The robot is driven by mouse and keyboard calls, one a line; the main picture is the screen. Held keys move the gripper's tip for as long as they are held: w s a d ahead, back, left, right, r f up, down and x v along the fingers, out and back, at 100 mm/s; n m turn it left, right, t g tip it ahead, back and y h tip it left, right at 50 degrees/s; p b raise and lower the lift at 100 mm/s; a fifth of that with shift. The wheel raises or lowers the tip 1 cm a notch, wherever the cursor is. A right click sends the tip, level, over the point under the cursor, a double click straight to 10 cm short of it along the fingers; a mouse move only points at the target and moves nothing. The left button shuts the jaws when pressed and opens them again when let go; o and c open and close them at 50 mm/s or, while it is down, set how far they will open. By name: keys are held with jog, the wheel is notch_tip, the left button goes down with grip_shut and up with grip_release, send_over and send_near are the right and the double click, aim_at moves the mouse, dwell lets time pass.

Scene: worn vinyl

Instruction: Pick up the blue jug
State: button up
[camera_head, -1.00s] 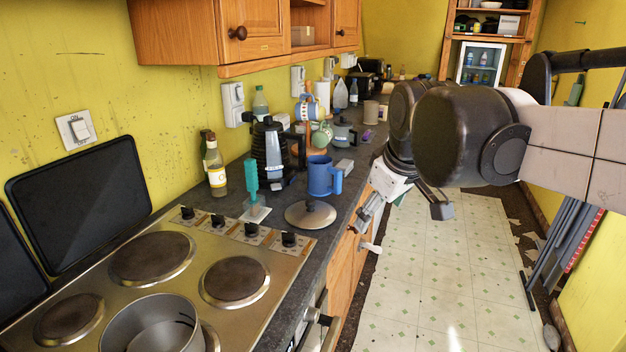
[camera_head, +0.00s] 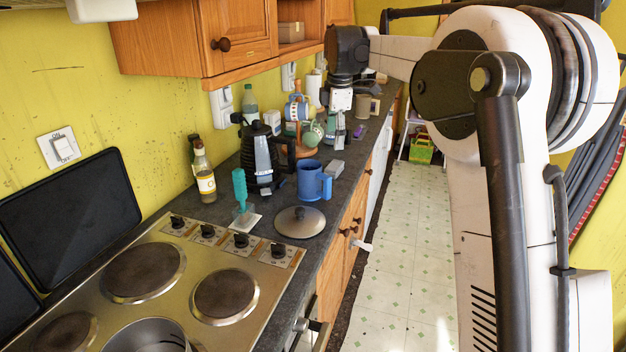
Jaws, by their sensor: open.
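The blue jug (camera_head: 311,181) stands upright on the dark worktop, just behind the pan lid, with its handle toward the right. It is in full view and nothing touches it. My gripper (camera_head: 338,129) is open and points down over the worktop. It is farther back than the jug and a little to its right in the picture, apart from it. Its fingers are small and partly lost against the items behind them.
A pan lid (camera_head: 300,221) lies in front of the jug. A black coffee pot (camera_head: 262,160), a teal-handled brush (camera_head: 240,190) and a bottle (camera_head: 204,177) stand to its left. Wall cupboards (camera_head: 240,40) overhang the worktop.

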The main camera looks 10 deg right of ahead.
jog(key=w+f+n+p, duration=0.2)
jog(key=w+f+n, duration=0.1)
jog(key=w, duration=0.3)
jog(key=n+g+p, duration=0.2)
jog(key=n, duration=0.2)
send_over(324, 175)
notch_tip(324, 175, down, 5)
jog(key=f, duration=0.8)
jog(key=shift+s+d+f+p, duration=0.2)
jog(key=shift+s+f+p, duration=0.05)
jog(key=shift+f+p, duration=0.1)
jog(key=shift+w+a+f+p, duration=0.15)
jog(key=shift+f+p, duration=0.15)
jog(key=shift+f, duration=1)
jog(key=shift+w+f+p, duration=0.1)
jog(key=shift+f+p, duration=0.2)
jog(key=shift+f, duration=1)
grip_shut()
